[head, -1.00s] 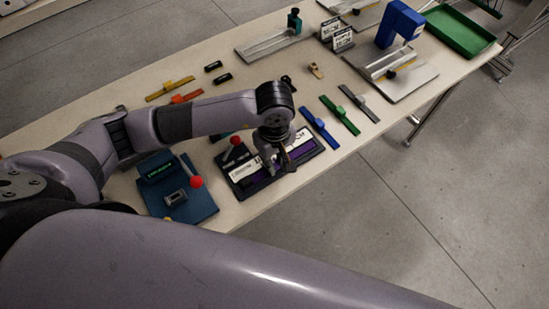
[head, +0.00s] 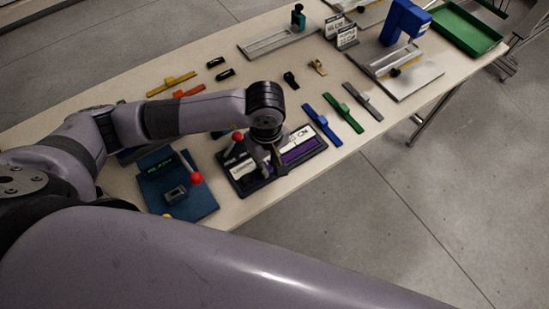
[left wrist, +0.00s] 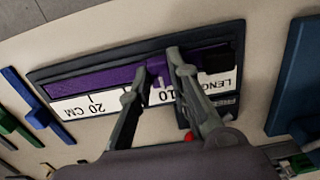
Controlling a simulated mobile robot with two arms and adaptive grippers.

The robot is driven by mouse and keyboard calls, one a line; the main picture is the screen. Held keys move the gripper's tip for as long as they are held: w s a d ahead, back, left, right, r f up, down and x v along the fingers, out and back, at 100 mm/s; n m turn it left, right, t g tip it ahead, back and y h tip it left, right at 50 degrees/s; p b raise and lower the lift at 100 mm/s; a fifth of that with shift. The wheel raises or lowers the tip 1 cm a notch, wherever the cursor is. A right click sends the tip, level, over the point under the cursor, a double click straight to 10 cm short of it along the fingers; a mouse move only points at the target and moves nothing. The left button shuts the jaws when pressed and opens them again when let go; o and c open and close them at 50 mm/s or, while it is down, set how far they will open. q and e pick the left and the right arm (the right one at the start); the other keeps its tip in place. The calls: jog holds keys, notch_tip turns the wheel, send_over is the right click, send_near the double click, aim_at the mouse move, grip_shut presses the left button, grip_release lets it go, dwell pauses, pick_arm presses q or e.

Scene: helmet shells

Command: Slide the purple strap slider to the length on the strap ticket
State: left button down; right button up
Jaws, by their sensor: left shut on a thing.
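A purple strap (head: 303,150) lies along a dark board (head: 318,150) near the table's front edge. It also shows in the left wrist view (left wrist: 97,80). Beside it runs a white length scale (left wrist: 75,106), with 10 and 20 CM marks readable. My left gripper (head: 281,168) is over the board, and its fingers (left wrist: 163,65) are shut on the small purple strap slider (left wrist: 158,73). The slider stands close to the 10 mark; the fingers partly hide that area. I cannot tell which card is the strap ticket. My right gripper is not in view.
A blue station (head: 180,187) with a green display and red-knobbed lever stands left of the board. Another red knob (head: 237,136) is at the board's back left. Blue (head: 322,124), green (head: 344,113) and grey (head: 363,101) pieces lie to the right. White cards (head: 346,35) stand farther back.

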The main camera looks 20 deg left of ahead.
aim_at(268, 166)
pick_arm(q)
jog(key=c, duration=1.5)
grip_release()
jog(key=shift+c, duration=0.2)
jog(key=shift+o, duration=0.3)
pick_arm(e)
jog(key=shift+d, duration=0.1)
pick_arm(q)
notch_tip(268, 166, up, 12)
